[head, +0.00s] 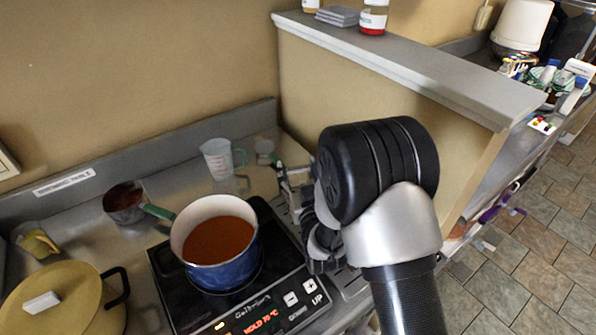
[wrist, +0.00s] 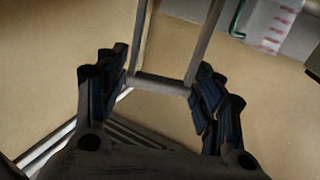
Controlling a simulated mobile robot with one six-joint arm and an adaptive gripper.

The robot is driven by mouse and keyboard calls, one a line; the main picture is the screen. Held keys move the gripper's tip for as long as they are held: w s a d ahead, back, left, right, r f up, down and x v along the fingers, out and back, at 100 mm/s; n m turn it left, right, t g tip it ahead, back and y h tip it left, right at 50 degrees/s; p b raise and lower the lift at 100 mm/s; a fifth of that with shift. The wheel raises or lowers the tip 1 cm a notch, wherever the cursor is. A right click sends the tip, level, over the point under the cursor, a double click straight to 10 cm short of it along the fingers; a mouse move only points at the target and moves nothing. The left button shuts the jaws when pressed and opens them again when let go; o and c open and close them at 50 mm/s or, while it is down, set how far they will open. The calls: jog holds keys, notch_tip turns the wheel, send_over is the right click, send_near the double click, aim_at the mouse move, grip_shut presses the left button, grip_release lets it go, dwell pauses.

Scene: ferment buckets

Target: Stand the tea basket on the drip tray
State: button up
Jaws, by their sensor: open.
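In the wrist view my gripper (wrist: 160,88) is open, with one dark finger on each side. A thin metal loop, probably the tea basket's handle (wrist: 162,84), has its grey crossbar between the fingers. Two rods run from it up out of the picture. I cannot tell whether either finger touches it. In the head view my gripper (head: 308,195) is partly hidden by my arm, and a bit of grey metal (head: 288,172) shows at its left. The basket's body is not clearly seen. The slatted drip tray (head: 354,288) shows in part beneath my arm; slats also show in the wrist view (wrist: 62,148).
A blue pot (head: 222,272) of red-brown liquid stands on the black hot plate (head: 180,305), left of my gripper. A measuring cup (head: 218,158) and a small pan (head: 126,203) stand behind. A yellow pot (head: 62,300) is at left. A ledged wall (head: 430,72) rises behind my arm.

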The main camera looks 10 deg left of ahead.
jog(key=shift+r, duration=0.15)
jog(key=p+v, duration=0.1)
jog(key=v, duration=1.1)
jog(key=shift+r+p, duration=0.1)
jog(key=shift+p, duration=0.25)
